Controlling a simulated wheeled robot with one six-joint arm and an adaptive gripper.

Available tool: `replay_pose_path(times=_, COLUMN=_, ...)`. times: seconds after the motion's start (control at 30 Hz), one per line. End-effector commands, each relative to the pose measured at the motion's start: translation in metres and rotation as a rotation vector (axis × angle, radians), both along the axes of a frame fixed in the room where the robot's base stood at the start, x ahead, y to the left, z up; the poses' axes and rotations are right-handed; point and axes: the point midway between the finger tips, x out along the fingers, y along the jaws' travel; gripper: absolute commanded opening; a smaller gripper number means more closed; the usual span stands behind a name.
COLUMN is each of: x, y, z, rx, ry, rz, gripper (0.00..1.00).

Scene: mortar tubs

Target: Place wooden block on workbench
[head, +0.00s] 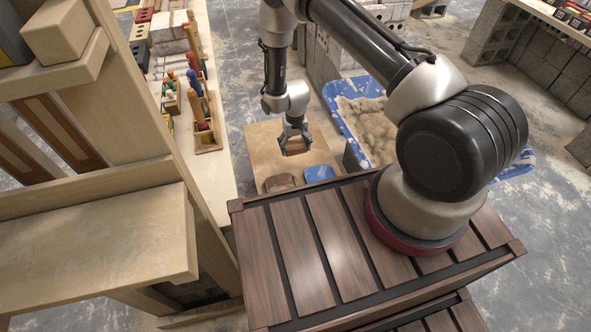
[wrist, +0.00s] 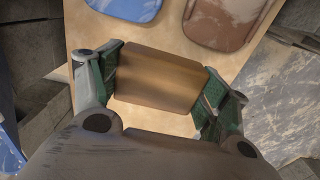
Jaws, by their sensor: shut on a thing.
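A brown wooden block (wrist: 158,80) sits between the two fingers of my gripper (wrist: 160,88) in the wrist view, and the fingers are shut on it. In the head view my gripper (head: 293,143) points down over a low light-wood board (head: 262,137), with the block (head: 295,147) partly hidden by the fingers. I cannot tell whether the block touches the board. The workbench is probably the light-wood bench (head: 215,175) at the left, with tools and bricks on it; the pictures do not label it.
A brown object (head: 279,182) and a blue object (head: 319,174) lie on the board's near edge. A blue tub (head: 335,97) of sandy mortar stands to the right. A wooden shelf unit (head: 100,225) fills the left foreground. Concrete blocks (head: 495,35) stand at the back right.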

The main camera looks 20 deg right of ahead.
Motion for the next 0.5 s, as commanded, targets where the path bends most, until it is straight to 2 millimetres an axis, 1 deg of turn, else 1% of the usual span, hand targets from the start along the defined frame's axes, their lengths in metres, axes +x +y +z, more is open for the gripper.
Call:
replay_pose_path(times=0.03, x=-0.001, y=0.001, z=-0.012, rx=-0.001, ry=0.003, rz=0.000, gripper=0.50)
replay_pose_path(times=0.1, x=-0.001, y=0.001, z=-0.026, rx=-0.001, ry=0.003, rz=-0.001, gripper=0.50)
replay_pose_path(times=0.2, x=-0.001, y=0.001, z=-0.044, rx=-0.001, ry=0.003, rz=-0.001, gripper=0.50)
replay_pose_path(times=0.43, x=0.000, y=0.001, z=-0.064, rx=0.000, ry=0.001, rz=0.000, gripper=0.50)
replay_pose_path(times=0.5, x=-0.001, y=0.001, z=-0.075, rx=-0.001, ry=0.002, rz=0.000, gripper=0.50)
